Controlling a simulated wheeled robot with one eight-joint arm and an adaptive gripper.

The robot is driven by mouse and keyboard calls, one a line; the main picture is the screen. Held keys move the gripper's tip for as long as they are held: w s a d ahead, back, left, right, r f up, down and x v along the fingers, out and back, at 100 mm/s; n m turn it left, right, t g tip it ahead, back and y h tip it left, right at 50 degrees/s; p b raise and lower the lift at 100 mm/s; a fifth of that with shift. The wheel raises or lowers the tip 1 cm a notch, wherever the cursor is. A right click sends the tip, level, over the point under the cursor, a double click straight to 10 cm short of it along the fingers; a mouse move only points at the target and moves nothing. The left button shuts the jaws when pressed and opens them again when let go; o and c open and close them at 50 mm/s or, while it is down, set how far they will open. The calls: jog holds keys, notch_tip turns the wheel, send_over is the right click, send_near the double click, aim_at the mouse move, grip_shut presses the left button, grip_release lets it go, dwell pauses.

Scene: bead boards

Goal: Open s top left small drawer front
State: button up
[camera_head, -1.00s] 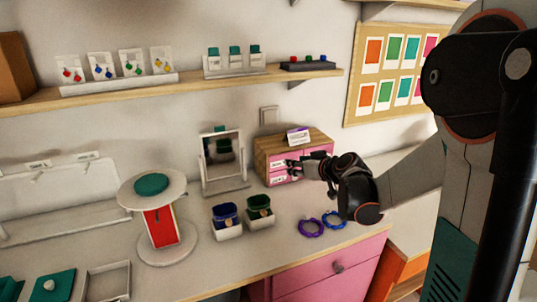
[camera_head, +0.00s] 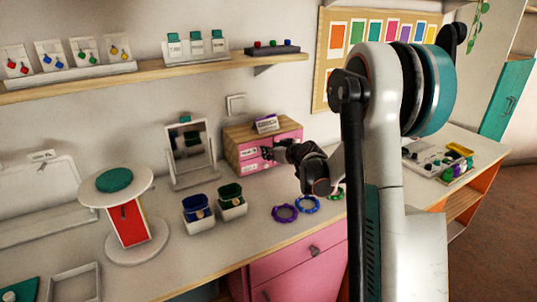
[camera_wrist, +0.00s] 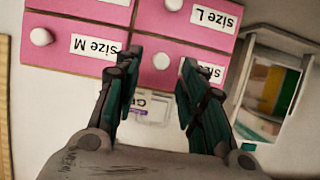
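The small wooden-cased drawer unit (camera_head: 232,149) has pink fronts and stands at the back of the worktop. In the wrist view it appears upside down. The top left small drawer front (camera_wrist: 225,52) shows at the lower right there, its "size" label partly hidden by a finger. Its round white knob (camera_wrist: 162,61) lies between my fingertips. The drawer looks closed. My gripper (camera_wrist: 162,58) is open, with one finger on each side of the knob; contact cannot be told. In the head view my gripper (camera_head: 270,153) is at the unit's front and hides part of it.
The drawer fronts marked size M (camera_wrist: 85,42) and size L (camera_wrist: 205,18) are beside it. A card (camera_head: 266,124) stands on top of the unit. A mirror (camera_head: 190,150) stands to the left. Bracelets (camera_head: 285,213) and ring boxes (camera_head: 198,214) lie in front.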

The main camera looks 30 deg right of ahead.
jog(key=shift+b+x, duration=0.3)
jog(key=shift+x, duration=1.1)
grip_shut()
jog(key=s, duration=1.3)
jog(key=shift+s+d, duration=0.2)
grip_release()
jog(key=shift+s, duration=0.1)
